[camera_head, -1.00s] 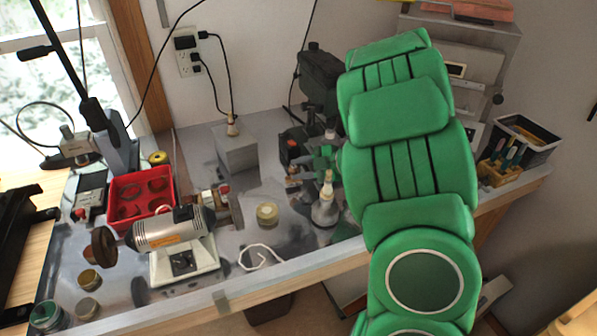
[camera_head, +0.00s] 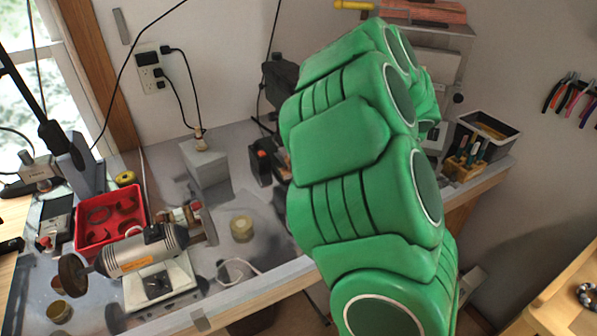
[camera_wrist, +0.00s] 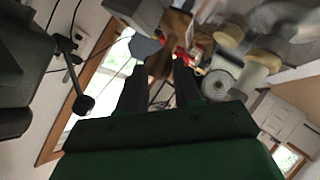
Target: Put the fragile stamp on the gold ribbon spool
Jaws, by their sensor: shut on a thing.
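My gripper (camera_wrist: 160,75) shows in the wrist view as two dark fingers, shut on a brown, wood-like piece (camera_wrist: 161,58) that I take to be the stamp. Its lower end is blurred and I cannot tell its full shape. In the head view the gripper and stamp are hidden behind my green arm. A short pale-gold roll (camera_head: 241,228), likely the gold ribbon spool, stands on the grey bench to the left of my arm. Nothing is seen on top of it. I cannot surely pick it out in the wrist view.
A bench grinder (camera_head: 150,250) and a red tray (camera_head: 110,222) with rings stand left of the roll. A dark bin (camera_head: 487,131) is at the bench's right end. A small yellow roll (camera_head: 126,178) lies behind the tray.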

